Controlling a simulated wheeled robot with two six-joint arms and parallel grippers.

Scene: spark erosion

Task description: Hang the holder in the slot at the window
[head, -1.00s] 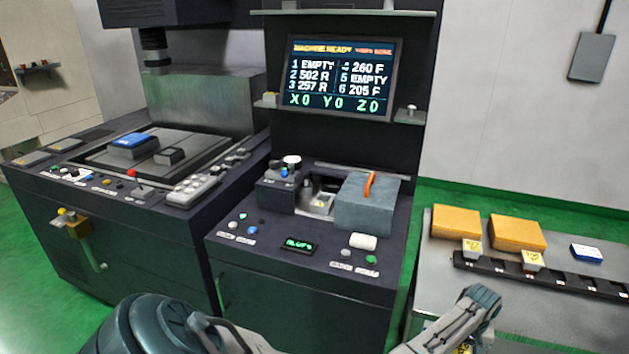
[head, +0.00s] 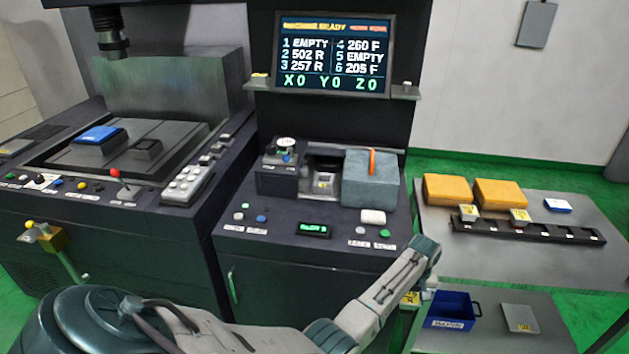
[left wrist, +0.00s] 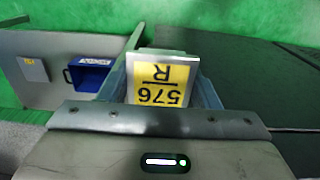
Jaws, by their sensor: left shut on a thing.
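The holder (left wrist: 160,80), a pale block with a yellow label reading 576 R, is between the fingers of my left gripper (left wrist: 165,88), which is shut on it. In the head view only a bit of its yellow label (head: 410,298) shows below my wrist, in front of the console's right side. The rest of the gripper is hidden there. The console recess (head: 323,180) lies between a black block with a dial and a grey block with an orange handle. I cannot make out the slot clearly. My right gripper is not in view.
The console screen (head: 335,52) lists numbered places, 1 and 5 reading EMPTY. A side table holds orange blocks (head: 448,189) and a black rack (head: 530,228) with two tagged holders. Its lower shelf carries a blue bin (head: 452,310) and a grey plate (head: 519,317).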

